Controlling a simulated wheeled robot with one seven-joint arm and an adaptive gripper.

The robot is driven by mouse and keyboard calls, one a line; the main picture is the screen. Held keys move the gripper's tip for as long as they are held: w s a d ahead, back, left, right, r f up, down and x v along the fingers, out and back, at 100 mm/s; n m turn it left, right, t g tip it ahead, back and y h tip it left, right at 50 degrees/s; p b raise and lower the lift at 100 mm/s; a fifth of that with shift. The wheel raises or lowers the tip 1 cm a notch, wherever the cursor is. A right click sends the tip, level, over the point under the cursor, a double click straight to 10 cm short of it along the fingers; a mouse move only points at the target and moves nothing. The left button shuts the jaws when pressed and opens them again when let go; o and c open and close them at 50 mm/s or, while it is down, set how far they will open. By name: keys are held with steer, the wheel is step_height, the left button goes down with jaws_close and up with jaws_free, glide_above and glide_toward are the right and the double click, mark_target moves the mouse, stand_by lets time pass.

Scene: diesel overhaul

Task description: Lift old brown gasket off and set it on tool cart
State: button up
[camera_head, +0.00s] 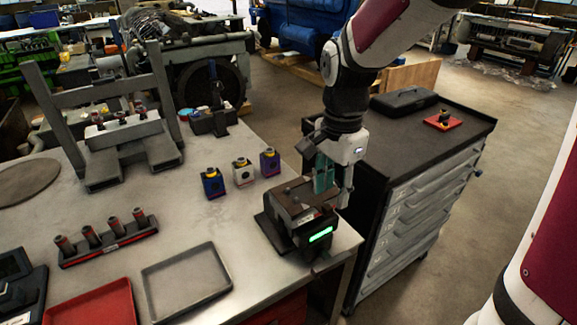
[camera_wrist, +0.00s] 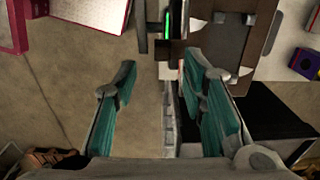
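A dark block-shaped fixture with a lit green strip (camera_head: 320,235) stands at the table's right corner; its strip also shows at the top of the wrist view (camera_wrist: 167,24). A brown flat piece, apparently the old gasket (camera_head: 297,193), lies on top of it. In the wrist view a brown edge (camera_wrist: 262,42) shows beyond the right finger, partly hidden. My gripper (camera_head: 335,186) is at the fixture's right side, pointing down. In the wrist view its teal-padded fingers (camera_wrist: 160,95) are wide apart with nothing held between them. The tool cart (camera_head: 440,150) stands to the right, behind my gripper.
The cart top holds a black case (camera_head: 403,101) and a red plate with a dark part (camera_head: 443,120); its middle is clear. Blue, white and purple blocks (camera_head: 242,172) stand left of the fixture. A grey tray (camera_head: 185,281) and red tray (camera_head: 95,305) lie at the front.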

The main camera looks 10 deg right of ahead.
mark_target(329, 205)
steer(key=shift+a+f, duration=0.15)
steer(key=shift+f, duration=1.75)
jaws_close()
steer(key=shift+w+r, duration=0.1)
steer(key=shift+r, duration=0.1)
steer(key=shift+r, duration=0.6)
step_height(329, 205, up, 2)
steer(key=shift+r, duration=0.2)
steer(key=s+d+r, duration=0.1)
steer(key=s+d, duration=0.3)
steer(key=s, duration=0.3)
steer(key=s+d+r+p, duration=0.1)
steer(key=s+d+r, duration=0.1)
steer(key=s+d, duration=0.2)
steer(key=shift+s, duration=1.45)
